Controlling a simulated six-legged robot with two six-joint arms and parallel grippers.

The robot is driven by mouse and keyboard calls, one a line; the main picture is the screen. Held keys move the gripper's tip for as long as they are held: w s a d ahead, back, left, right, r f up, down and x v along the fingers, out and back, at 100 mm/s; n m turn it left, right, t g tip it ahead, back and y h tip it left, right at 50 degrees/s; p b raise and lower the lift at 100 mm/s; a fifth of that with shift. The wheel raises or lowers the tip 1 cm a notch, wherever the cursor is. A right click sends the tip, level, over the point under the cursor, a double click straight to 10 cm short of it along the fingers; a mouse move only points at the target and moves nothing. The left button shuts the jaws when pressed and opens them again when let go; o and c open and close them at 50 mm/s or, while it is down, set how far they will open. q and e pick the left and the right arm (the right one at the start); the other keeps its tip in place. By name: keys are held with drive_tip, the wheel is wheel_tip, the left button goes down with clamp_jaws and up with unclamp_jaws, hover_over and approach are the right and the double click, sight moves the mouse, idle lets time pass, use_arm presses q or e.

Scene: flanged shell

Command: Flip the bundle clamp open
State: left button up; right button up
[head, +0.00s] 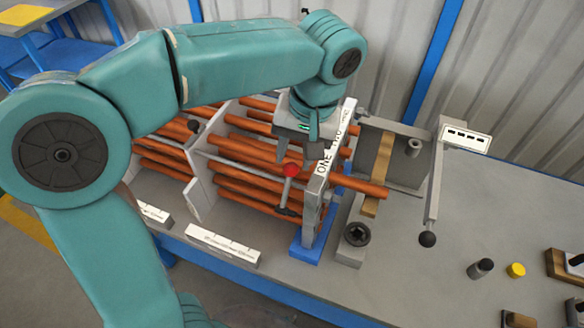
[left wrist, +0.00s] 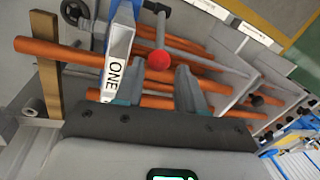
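A bundle of orange-brown tubes (head: 247,187) lies in a frame of pale plates on the bench. A lever with a red ball knob (head: 290,170) stands at the bundle's near right side, by a white plate (head: 319,181) lettered "ONE". I take this lever for the bundle clamp's handle, though the clamp's hinge cannot be made out. My left gripper (head: 295,158) is just above the knob. In the left wrist view its two fingers (left wrist: 160,95) are apart and empty, and the red knob (left wrist: 158,60) appears between and beyond their tips. My right gripper is not in view.
Pegs and a yellow cap (head: 516,270) are at far right. The bench (head: 450,285) is clear in front of them.

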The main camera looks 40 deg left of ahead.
sight(293, 164)
use_arm(q)
drive_tip(key=f, duration=0.5)
drive_tip(key=shift+s+a, duration=0.1)
drive_tip(key=shift+a, duration=0.3)
drive_tip(key=shift+r, duration=0.1)
clamp_jaws()
